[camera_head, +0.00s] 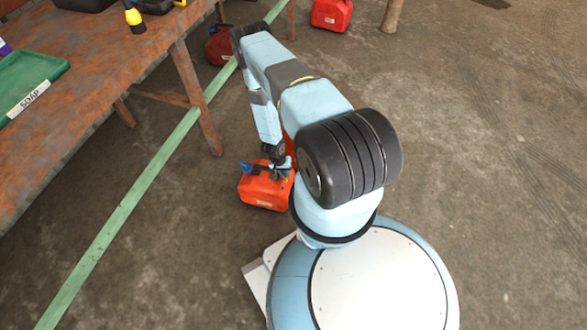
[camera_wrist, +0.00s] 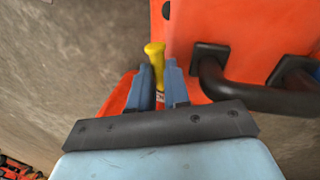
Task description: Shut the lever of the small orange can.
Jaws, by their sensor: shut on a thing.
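The small orange can (camera_head: 264,194) stands on the floor, left of my base and partly hidden by my arm. It also shows in the wrist view (camera_wrist: 235,45), with a black handle (camera_wrist: 215,78) on its right. My gripper (camera_head: 279,168) is over the can's top. In the wrist view my gripper's blue fingers (camera_wrist: 160,80) are closed around a yellow lever (camera_wrist: 154,54), whose rounded end sticks out beyond the fingertips. The lever's lower part is hidden between the fingers. A blue part (camera_head: 245,168) shows at the can's left end; I cannot tell what it is.
A rusty table (camera_head: 100,60) with a green soap tray (camera_head: 45,78) stands at left. A green strip (camera_head: 150,175) runs along the floor beside it. Red cans stand behind the arm (camera_head: 219,45) and farther back (camera_head: 331,14). The floor at right is clear.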

